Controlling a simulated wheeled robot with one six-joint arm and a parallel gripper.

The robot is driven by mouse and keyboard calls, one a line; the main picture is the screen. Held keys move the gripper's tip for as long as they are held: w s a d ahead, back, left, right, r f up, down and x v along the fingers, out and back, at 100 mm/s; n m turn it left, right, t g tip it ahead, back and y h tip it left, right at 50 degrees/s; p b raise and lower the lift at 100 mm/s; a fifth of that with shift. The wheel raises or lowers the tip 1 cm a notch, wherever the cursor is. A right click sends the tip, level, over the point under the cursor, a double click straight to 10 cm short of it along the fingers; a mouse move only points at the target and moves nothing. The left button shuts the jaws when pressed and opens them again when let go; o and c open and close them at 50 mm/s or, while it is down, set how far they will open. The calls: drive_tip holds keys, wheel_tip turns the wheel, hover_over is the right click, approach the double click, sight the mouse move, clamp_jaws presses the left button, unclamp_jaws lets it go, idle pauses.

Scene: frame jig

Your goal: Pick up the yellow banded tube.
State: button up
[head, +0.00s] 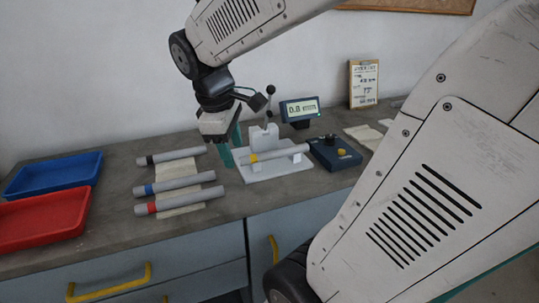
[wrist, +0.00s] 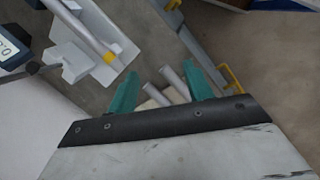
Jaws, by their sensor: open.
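The yellow banded tube (head: 282,152) is grey with a yellow band near its left end. It lies across the white jig (head: 262,172), in front of an upright white block with a black-knobbed lever. In the wrist view the tube (wrist: 87,32) is at the upper left, its yellow band toward the gripper side. My gripper (head: 231,148) has teal fingers, open and empty, just left of the jig and the tube's banded end. In the wrist view my gripper (wrist: 163,82) has the tube outside its fingers, to the left.
Three grey tubes with black (head: 171,156), blue (head: 180,183) and red (head: 181,200) bands lie on a pale sheet to the left. A blue tray (head: 52,172) and red tray (head: 42,216) stand further left. A blue box (head: 334,156) and display (head: 300,110) stand right of the jig.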

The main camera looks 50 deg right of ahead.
sight(272, 151)
drive_tip(key=w+d+f+n, duration=0.1)
drive_tip(key=d+n, duration=0.1)
drive_tip(key=d, duration=0.3)
drive_tip(key=w+d+f+n+g+h, duration=0.1)
drive_tip(key=w+d+f+n, duration=0.1)
drive_tip(key=d, duration=0.3)
drive_tip(key=w+d+f+n+g, duration=0.1)
drive_tip(key=w+d+n, duration=0.1)
drive_tip(key=d, duration=0.3)
drive_tip(key=shift+d+f, duration=0.1)
drive_tip(key=shift+f, duration=0.05)
drive_tip(key=x, duration=0.3)
drive_tip(key=d+x, duration=0.1)
drive_tip(key=x, duration=0.3)
drive_tip(key=shift+s+d, duration=0.1)
drive_tip(key=shift+s, duration=0.05)
drive_tip(key=shift+d+f, duration=0.15)
drive_tip(key=shift+f, duration=0.2)
clamp_jaws()
